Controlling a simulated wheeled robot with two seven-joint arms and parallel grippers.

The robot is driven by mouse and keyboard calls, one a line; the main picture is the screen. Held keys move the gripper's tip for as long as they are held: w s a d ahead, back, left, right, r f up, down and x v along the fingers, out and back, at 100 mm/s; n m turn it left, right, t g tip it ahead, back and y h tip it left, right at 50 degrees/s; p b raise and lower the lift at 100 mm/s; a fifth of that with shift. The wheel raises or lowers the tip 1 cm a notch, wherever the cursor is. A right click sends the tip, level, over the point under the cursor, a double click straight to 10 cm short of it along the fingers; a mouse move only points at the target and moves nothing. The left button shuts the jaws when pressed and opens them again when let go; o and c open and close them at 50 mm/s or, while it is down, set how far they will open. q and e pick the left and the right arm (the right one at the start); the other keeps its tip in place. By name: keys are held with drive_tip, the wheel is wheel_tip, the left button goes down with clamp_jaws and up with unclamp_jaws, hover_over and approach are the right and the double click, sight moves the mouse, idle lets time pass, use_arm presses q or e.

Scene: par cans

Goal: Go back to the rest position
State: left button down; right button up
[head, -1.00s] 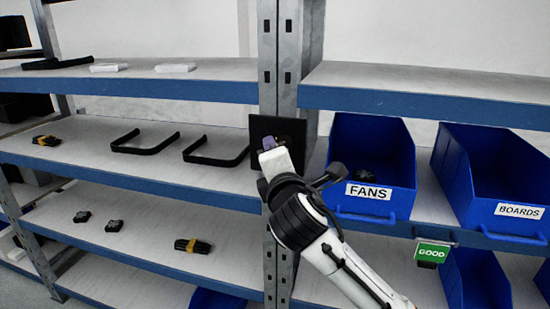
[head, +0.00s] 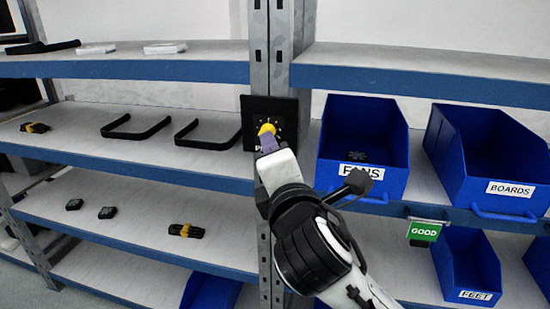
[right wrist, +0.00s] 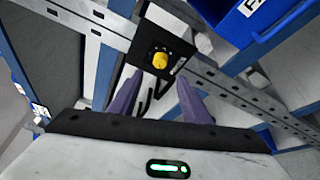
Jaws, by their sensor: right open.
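My right gripper (right wrist: 158,100) is open, with its two purple fingers apart and nothing between them in the right wrist view. Beyond the fingertips is a yellow knob (right wrist: 160,60) on a black panel (right wrist: 152,42) fixed to the shelf post. In the head view the right gripper (head: 268,145) is in front of the panel (head: 252,110), just below the yellow knob (head: 266,129). A gap shows between fingers and knob in the wrist view. My left gripper is not in view.
A blue FANS bin (head: 362,130) stands right of the arm, with a BOARDS bin (head: 490,160) beside it. A green GOOD sign (head: 424,231) hangs below. Black brackets (head: 205,133) and small parts lie on the left shelves. A blue FEET bin (head: 468,265) is lower right.

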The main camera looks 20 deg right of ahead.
idle(0.3)
drive_tip(key=s+a+f+m+g+y, duration=0.1)
drive_tip(key=s+f+m+g+y, duration=0.15)
drive_tip(key=f, duration=1.05)
drive_tip(key=s+a+f+m+g+y, duration=0.1)
drive_tip(key=a+f+m+g+y, duration=0.15)
drive_tip(key=f, duration=1.05)
drive_tip(key=s+d+f+m+g, duration=0.3)
drive_tip(key=s+f+m, duration=0.9)
drive_tip(key=s+f, duration=0.9)
drive_tip(key=shift+s+f+m+y, duration=0.25)
drive_tip(key=shift+f+m+y, duration=0.05)
drive_tip(key=shift+f, duration=0.45)
